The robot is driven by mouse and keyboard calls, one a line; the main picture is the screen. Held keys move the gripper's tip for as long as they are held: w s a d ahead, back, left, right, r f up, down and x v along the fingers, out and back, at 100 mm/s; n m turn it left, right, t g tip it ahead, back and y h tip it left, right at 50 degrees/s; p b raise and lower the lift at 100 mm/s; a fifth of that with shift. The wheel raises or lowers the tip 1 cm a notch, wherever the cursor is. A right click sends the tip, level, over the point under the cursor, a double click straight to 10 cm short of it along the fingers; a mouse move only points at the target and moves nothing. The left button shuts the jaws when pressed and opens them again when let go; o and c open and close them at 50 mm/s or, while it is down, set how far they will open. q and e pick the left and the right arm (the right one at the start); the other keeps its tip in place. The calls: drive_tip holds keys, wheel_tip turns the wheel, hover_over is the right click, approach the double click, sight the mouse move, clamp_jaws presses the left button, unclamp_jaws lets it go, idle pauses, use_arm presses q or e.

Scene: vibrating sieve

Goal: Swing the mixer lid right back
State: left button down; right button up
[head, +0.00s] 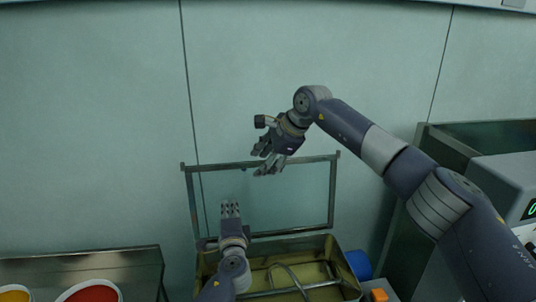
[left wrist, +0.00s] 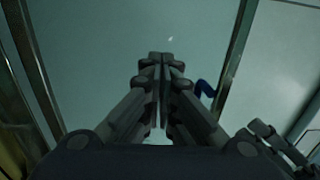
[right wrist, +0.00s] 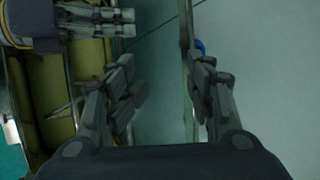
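The mixer lid (head: 262,236) is a clear pane in a dark metal frame. It stands raised, roughly upright, at the back of the mixer (head: 325,248), an open metal tub with a yellowish inside and bent stirring rods. My left gripper (head: 231,208) is in front of the pane's lower left part, fingers together and empty; frame bars flank it in the left wrist view (left wrist: 158,62). My right gripper (head: 264,162) is at the lid's top edge. In the right wrist view its fingers (right wrist: 165,75) are apart, with a lid frame bar (right wrist: 187,55) between them; contact cannot be told.
A metal table (head: 100,262) at the left holds a bowl of red stuff (head: 90,292) and one of yellow-orange stuff (head: 15,294). A blue round object (head: 358,265) and an orange button box (head: 379,295) are right of the mixer. A wall stands behind the lid.

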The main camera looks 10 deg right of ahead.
use_arm(q)
drive_tip(key=shift+s+r, duration=0.25)
drive_tip(key=shift+s, duration=0.2)
drive_tip(key=shift+w+f, duration=0.35)
drive_tip(key=shift+w, duration=0.1)
drive_tip(key=shift+s+r, duration=0.25)
drive_tip(key=shift+s, duration=0.3)
drive_tip(key=s+p, duration=0.3)
drive_tip(key=s, duration=0.6)
drive_tip(key=shift+s+p, duration=0.2)
drive_tip(key=shift+p, duration=0.2)
use_arm(e)
wheel_tip(320, 180, up, 7)
drive_tip(key=s, duration=0.1)
drive_tip(key=shift+s+d+f, duration=0.2)
drive_tip(key=shift+d, duration=0.25)
use_arm(q)
drive_tip(key=shift+d+f, duration=0.15)
use_arm(e)
drive_tip(key=shift+f, duration=0.1)
